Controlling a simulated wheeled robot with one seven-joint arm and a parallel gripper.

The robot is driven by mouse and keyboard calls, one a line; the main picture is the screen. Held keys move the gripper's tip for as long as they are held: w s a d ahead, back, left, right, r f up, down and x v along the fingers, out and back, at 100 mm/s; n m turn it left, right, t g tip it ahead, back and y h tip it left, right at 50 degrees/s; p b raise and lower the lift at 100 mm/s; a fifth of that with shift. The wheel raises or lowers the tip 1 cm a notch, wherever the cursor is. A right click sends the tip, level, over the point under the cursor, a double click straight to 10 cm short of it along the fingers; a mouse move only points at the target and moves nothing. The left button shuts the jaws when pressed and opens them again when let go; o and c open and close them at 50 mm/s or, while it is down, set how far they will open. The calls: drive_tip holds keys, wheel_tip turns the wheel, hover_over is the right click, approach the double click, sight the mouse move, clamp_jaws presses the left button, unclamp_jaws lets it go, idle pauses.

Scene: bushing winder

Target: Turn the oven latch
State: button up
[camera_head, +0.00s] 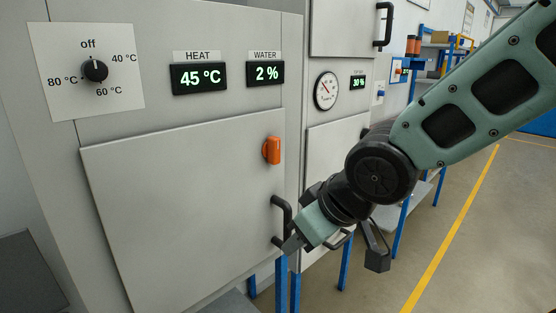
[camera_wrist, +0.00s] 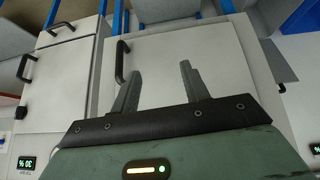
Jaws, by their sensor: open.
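The oven latch is an orange knob (camera_head: 271,150) standing upright on the right edge of the grey oven door (camera_head: 180,215), above the black door handle (camera_head: 281,220). My gripper (camera_head: 291,244) is low at the right side of the oven, near the lower end of that handle and below the latch. In the head view I cannot tell whether it touches the handle. In the wrist view my gripper (camera_wrist: 160,66) has its two fingers apart with nothing between them, in front of the door (camera_wrist: 225,65). The handle (camera_wrist: 121,62) shows beside the left finger. The latch does not show in the wrist view.
Above the door are a temperature dial (camera_head: 95,70), a heat display (camera_head: 199,77) reading 45 °C and a water display (camera_head: 265,73) reading 2 %. A second cabinet with a round gauge (camera_head: 327,90) stands to the right. Open floor (camera_head: 470,240) lies further right.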

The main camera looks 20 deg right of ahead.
sight(278, 142)
drive_tip(key=w+d+r+t+y+b, duration=0.5)
drive_tip(key=w+d+r+t+b, duration=0.35)
drive_tip(key=d+t, duration=0.2)
drive_tip(key=shift+g, duration=0.35)
drive_tip(key=p+x, duration=0.3)
drive_tip(key=x, duration=0.3)
drive_tip(key=p+x, duration=0.3)
drive_tip(key=x, duration=0.3)
drive_tip(key=p+x, duration=0.3)
drive_tip(key=x, duration=0.2)
drive_tip(key=shift+w+d+f, duration=0.1)
drive_tip(key=shift+w+f, duration=0.15)
drive_tip(key=shift+w, duration=0.25)
drive_tip(key=c, duration=1)
